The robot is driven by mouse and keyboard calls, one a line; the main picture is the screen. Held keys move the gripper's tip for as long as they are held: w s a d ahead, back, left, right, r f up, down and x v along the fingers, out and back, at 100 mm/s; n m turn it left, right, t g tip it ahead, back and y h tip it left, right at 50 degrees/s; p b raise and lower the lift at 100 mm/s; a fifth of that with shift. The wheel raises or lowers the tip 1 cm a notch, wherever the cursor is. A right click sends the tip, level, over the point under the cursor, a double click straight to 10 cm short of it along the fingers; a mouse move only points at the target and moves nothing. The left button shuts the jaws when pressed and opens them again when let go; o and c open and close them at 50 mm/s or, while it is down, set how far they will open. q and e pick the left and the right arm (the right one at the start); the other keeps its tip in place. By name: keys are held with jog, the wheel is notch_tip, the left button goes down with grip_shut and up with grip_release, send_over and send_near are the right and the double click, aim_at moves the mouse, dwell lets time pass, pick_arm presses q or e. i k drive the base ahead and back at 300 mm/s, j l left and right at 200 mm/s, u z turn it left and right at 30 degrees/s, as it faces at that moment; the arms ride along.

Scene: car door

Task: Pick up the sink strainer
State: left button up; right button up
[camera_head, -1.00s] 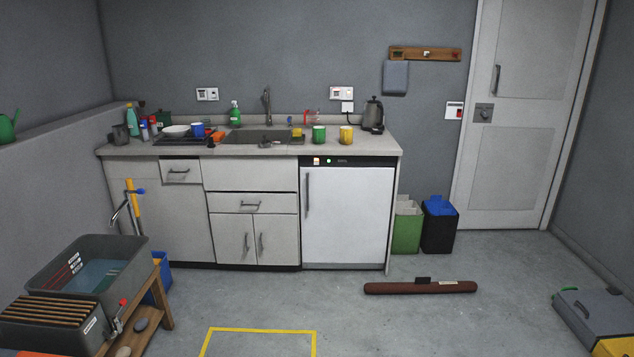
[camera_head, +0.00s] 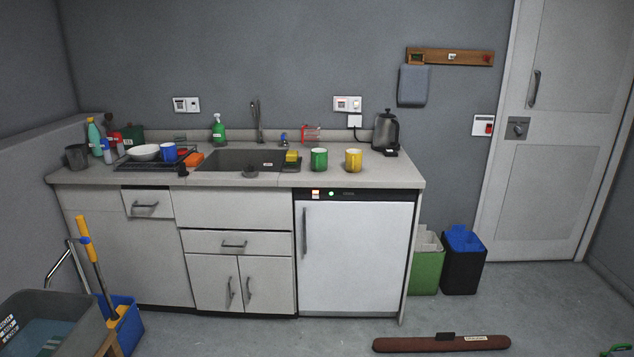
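A green mug (camera_head: 319,159), a yellow mug (camera_head: 353,160) and a kettle (camera_head: 386,131) stand right of the sink. A drying rack (camera_head: 140,165) is left of it. A brown roll (camera_head: 440,344) lies on the floor before the white fridge (camera_head: 355,258). A grey tub (camera_head: 85,318) is at lower left.

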aim_at(251, 172)
jog(key=i, duration=2.7)
jog(key=i+u, duration=0.2)
jog(key=k, duration=0.1)
